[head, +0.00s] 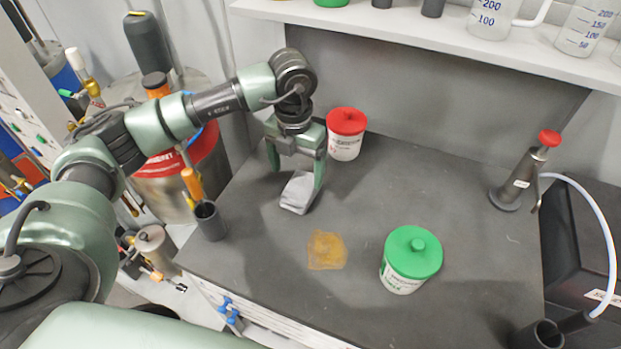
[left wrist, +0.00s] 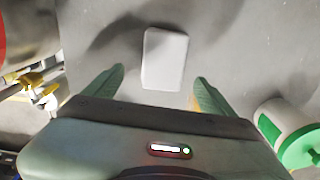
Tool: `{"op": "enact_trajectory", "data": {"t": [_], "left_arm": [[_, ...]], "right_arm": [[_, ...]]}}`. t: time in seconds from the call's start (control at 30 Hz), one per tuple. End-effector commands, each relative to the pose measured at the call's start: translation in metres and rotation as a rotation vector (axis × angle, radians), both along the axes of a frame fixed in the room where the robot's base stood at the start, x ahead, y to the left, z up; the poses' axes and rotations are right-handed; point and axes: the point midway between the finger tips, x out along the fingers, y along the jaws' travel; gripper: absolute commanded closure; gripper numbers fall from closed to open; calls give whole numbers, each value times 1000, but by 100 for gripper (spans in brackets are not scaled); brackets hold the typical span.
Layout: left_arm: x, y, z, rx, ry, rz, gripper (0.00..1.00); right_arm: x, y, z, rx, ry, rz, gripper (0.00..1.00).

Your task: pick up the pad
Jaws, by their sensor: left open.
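The pad (head: 298,192) is a small light-grey block on the dark bench top, near the back left. My left gripper (head: 296,180) points down over it, open, with a green finger on either side in the picture. In the left wrist view the pad (left wrist: 165,58) lies ahead of the gap between the two open fingertips (left wrist: 159,76), with clear space on both sides. I cannot tell how far above the bench the fingertips are. My right gripper is not in view.
A red-lidded jar (head: 345,143) stands close behind the left gripper. A green-lidded jar (head: 410,262) stands to the front right, near a yellow-orange stain (head: 326,250). A dark cup (head: 209,221) stands at the left edge. The bench's middle right is clear.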

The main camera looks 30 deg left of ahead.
Motion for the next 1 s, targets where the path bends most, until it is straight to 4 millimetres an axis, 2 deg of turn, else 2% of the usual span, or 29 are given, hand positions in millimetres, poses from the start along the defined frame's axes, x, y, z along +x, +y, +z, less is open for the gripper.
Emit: {"op": "enact_trajectory", "data": {"t": [0.37,0.6,0.9,1.0], "left_arm": [[1,-1,-37,1,6,1,15],[3,-3,-72,0,4,1,15],[4,-3,-78,0,0,-1,15],[4,-3,-78,0,0,-1,42]], "right_arm": [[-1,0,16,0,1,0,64],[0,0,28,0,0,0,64],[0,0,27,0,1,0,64],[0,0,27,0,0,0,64]]}}
